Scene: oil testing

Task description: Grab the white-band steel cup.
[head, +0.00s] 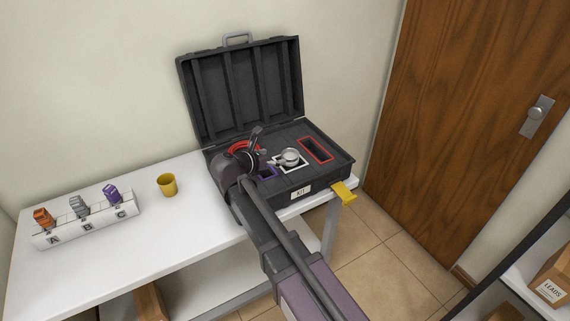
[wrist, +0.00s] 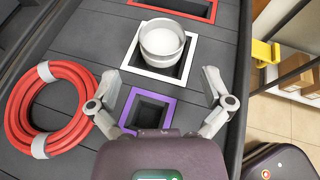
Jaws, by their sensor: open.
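The steel cup (wrist: 162,42) is a round, pale silver cup, open at the top. It stands at the white-outlined recess (wrist: 130,63) of the case, and its bottom is hidden. A pale band shows on its side. In the head view the cup (head: 290,158) is just right of my gripper (head: 267,147). In the wrist view my gripper (wrist: 160,75) is open and empty, with its fingers spread to either side, short of the cup and above the case insert.
The open black case (head: 325,178) also has an empty purple-outlined recess (wrist: 150,108), a red-outlined recess (head: 316,149) and a red hose coil (wrist: 25,110). A yellow cup (head: 167,185) and a rack (head: 90,222) with orange, grey and purple items stand left on the white table.

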